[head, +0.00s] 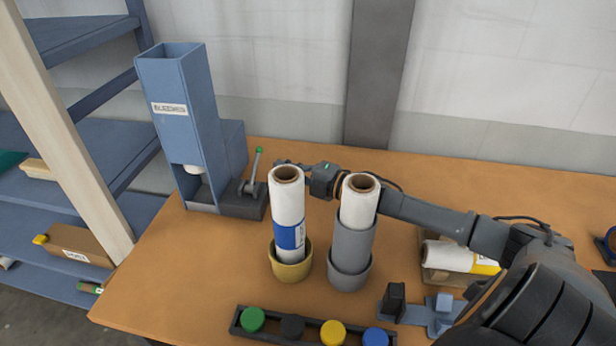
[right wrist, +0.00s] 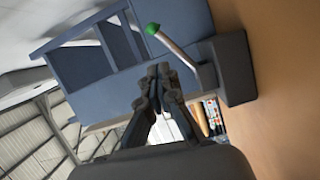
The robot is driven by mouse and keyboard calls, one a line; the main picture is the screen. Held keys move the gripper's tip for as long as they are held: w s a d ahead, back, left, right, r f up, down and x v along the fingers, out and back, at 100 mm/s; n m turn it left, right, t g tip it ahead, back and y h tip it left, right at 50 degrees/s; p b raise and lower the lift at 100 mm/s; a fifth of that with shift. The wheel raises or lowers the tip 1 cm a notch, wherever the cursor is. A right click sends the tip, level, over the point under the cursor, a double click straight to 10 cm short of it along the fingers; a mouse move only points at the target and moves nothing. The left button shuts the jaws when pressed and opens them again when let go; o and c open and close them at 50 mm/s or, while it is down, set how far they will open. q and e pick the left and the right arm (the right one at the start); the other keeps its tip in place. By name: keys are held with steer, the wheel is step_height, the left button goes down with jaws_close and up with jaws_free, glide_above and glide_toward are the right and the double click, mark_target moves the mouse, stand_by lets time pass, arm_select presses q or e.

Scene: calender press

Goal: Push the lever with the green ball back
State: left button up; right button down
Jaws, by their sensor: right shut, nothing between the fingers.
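The lever (head: 252,176) is a thin grey rod with a green ball (head: 259,150) on top. It rises from a dark base beside the tall blue dispenser (head: 176,110) at the back left of the table. My right gripper (head: 282,166) reaches in from the right, behind the two rolls, and its tips are just right of the lever. In the right wrist view the gripper (right wrist: 160,72) is shut and empty, close to the lever rod (right wrist: 178,47) and green ball (right wrist: 152,29). I cannot tell whether they touch. My left gripper is not in view.
A white roll (head: 288,205) stands in a yellow cup (head: 291,268), and another (head: 358,205) stands in a grey holder (head: 350,255), both in front of my right arm. A rack of coloured caps (head: 292,327) lies at the front. Blue shelves (head: 70,140) stand left.

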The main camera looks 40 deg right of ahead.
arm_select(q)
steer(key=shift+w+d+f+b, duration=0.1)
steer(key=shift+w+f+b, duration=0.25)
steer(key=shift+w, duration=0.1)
arm_select(e)
steer(key=v, duration=0.6)
steer(key=shift+s+r, duration=0.35)
steer(key=shift+s, duration=0.05)
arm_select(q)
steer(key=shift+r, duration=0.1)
arm_select(e)
steer(key=shift+a+r, duration=0.1)
steer(key=shift+a, duration=0.05)
